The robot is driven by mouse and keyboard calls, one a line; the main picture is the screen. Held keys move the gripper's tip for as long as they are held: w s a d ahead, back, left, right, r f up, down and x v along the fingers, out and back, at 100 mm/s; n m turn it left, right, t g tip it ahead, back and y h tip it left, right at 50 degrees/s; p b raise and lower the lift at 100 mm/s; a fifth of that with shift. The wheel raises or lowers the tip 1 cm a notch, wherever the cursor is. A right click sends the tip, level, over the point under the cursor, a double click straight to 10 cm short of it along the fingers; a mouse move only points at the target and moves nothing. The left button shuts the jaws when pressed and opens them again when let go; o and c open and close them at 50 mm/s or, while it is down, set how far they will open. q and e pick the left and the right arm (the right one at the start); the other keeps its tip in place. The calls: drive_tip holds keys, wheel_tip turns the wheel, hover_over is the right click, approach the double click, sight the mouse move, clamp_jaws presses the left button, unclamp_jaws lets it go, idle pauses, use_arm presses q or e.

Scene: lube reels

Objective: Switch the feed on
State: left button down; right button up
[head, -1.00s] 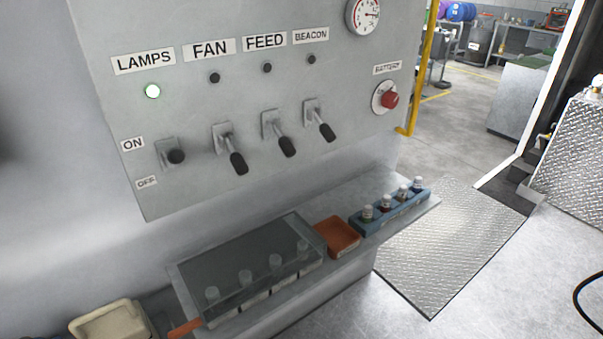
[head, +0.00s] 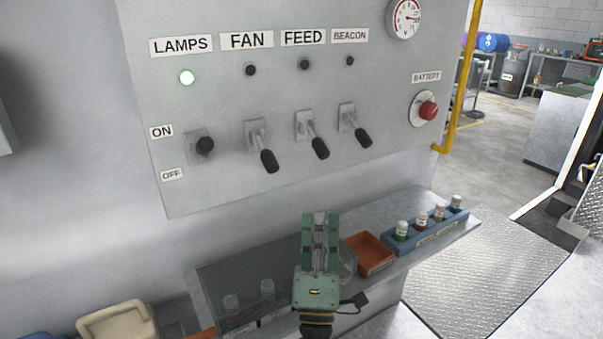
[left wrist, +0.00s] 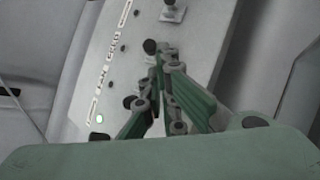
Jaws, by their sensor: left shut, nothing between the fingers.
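The grey control panel (head: 225,105) carries a row of toggle switches. The FEED switch (head: 313,140) has its black-tipped lever pointing down, and its indicator (head: 304,65) is dark. My left gripper (head: 320,218) is shut and empty, fingers pointing up, below the FEED lever in the head view and apart from it there. In the left wrist view its fingertips (left wrist: 162,58) show close to a black lever knob (left wrist: 150,46); I cannot tell whether they touch. My right gripper is not in view.
The FAN lever (head: 263,150) and BEACON lever (head: 356,128) flank FEED, both down with dark indicators. A red battery knob (head: 428,110) sits right. Below are an orange tray (head: 369,255) and a blue bottle rack (head: 428,237).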

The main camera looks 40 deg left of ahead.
sight(316, 141)
use_arm(q)
drive_tip(key=s+a+n+g+y, duration=0.1)
drive_tip(key=n+g+y, duration=0.1)
drive_tip(key=s+a+n+g+y, duration=0.1)
drive_tip(key=a+n+g+y, duration=0.1)
drive_tip(key=n, duration=0.1)
drive_tip(key=a+n+g+y, duration=0.1)
drive_tip(key=n+g+y, duration=0.1)
drive_tip(key=shift+s+a+n, duration=0.35)
drive_tip(key=shift+s+n, duration=0.05)
drive_tip(key=w+a+r+p, duration=0.4)
drive_tip(key=w+r, duration=0.3)
drive_tip(key=r, duration=0.1)
drive_tip(key=shift+w+p, duration=0.25)
drive_tip(key=shift+p, duration=0.1)
